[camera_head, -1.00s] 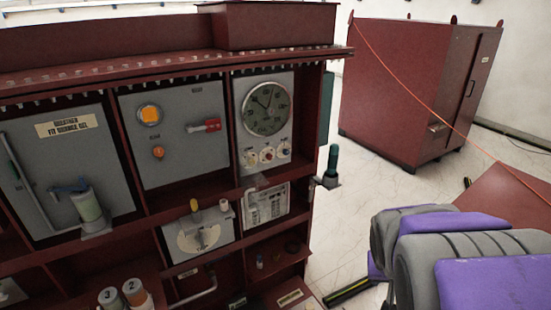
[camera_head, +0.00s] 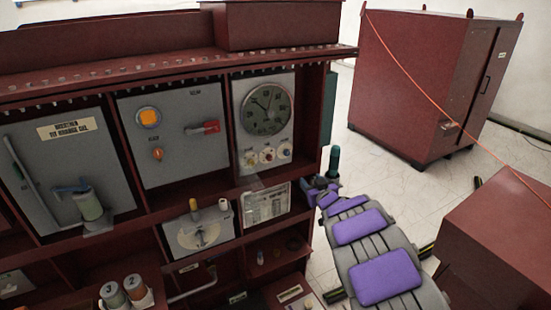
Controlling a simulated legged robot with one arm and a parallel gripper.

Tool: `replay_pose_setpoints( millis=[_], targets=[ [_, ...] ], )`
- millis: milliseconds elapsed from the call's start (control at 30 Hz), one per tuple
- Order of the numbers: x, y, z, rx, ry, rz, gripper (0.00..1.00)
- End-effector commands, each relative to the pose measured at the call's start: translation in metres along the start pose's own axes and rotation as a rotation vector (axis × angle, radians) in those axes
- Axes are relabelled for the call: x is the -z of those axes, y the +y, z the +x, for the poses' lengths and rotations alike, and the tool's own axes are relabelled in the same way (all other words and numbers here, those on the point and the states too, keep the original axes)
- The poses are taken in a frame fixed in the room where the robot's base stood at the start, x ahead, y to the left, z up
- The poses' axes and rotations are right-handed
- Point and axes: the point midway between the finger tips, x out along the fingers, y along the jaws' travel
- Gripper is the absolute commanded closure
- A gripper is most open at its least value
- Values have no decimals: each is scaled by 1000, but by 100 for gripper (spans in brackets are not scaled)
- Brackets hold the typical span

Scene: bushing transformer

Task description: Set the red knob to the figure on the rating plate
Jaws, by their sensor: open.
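Three small pale knobs with coloured centres sit in a row under the round dial (camera_head: 265,109). The left knob (camera_head: 250,159) looks reddish, the middle knob (camera_head: 267,155) yellowish and the right knob (camera_head: 284,150) bluish; they are too small to be sure. A red handle (camera_head: 210,127) sits on the panel to their left. A white printed plate (camera_head: 266,205), possibly the rating plate, is below the dial panel; its figures are unreadable. My gripper (camera_head: 318,188) is small and dark beside the cabinet's right edge, right of the printed plate, with nothing visibly held. Its fingers are hard to make out.
An orange lamp (camera_head: 149,117) and an orange knob (camera_head: 157,154) share the middle panel. A white half-dial box (camera_head: 199,233) and numbered cylinders (camera_head: 123,291) are lower. A dark green-topped post (camera_head: 333,162) stands close behind my gripper. A large red cabinet (camera_head: 432,90) stands at right.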

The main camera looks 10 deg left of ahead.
Motion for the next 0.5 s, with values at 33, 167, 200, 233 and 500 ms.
replay_pose_setpoints(
  millis=[33,167,200,233,500],
  targets=[
    [-3,-16,8,50,36,17,47],
    [-5,-47,17,147,113,54,47],
    [-5,-53,18,167,131,63,47],
    [-5,-57,19,178,140,69,47],
    [-2,-67,30,204,165,80,47]
  ],
)
